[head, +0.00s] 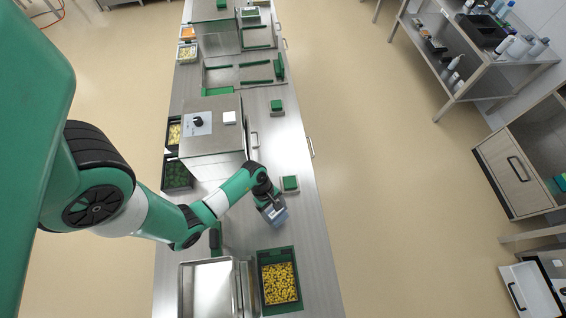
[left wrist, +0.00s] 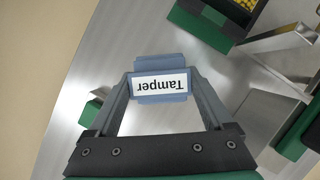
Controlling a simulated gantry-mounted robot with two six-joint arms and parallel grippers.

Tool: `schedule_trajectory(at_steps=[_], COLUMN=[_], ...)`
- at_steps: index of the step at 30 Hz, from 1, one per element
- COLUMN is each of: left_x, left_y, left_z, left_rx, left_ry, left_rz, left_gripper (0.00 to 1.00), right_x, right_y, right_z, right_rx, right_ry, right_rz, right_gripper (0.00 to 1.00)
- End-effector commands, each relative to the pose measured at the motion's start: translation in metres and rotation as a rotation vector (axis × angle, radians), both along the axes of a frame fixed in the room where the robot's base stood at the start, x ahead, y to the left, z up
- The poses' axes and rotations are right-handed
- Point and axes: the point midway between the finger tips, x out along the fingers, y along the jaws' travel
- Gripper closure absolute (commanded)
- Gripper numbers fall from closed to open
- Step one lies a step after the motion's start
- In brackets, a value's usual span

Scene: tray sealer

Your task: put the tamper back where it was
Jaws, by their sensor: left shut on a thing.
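The tamper (left wrist: 160,99) is a blue block with a white label reading "Tamper", which appears upside down in the left wrist view. My left gripper (head: 268,203) is shut on it, one finger on each side. In the head view the tamper (head: 277,217) shows below the gripper, over the steel counter, right of the tray sealer. I cannot tell whether it touches the counter. My right gripper is not in view.
A dark green tray of yellow pieces (head: 261,282) and a steel pan (head: 207,290) stand nearby. A small green-topped block (head: 289,183) sits just beyond the tamper. The sealer box (head: 213,140) is left of it. The counter's right strip (head: 311,235) is clear.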

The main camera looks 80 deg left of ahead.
Motion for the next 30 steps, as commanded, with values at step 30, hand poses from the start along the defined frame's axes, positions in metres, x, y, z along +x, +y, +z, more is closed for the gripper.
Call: schedule_trajectory(at_steps=[30], left_x=[-0.003], left_y=[-0.003], left_z=[-0.08], left_rx=[0.0], left_ry=[-0.004], left_rz=[-0.018], left_gripper=[0.93], right_x=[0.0], right_y=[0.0], right_z=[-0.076], right_rx=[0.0], right_ry=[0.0], right_rz=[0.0], right_gripper=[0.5])
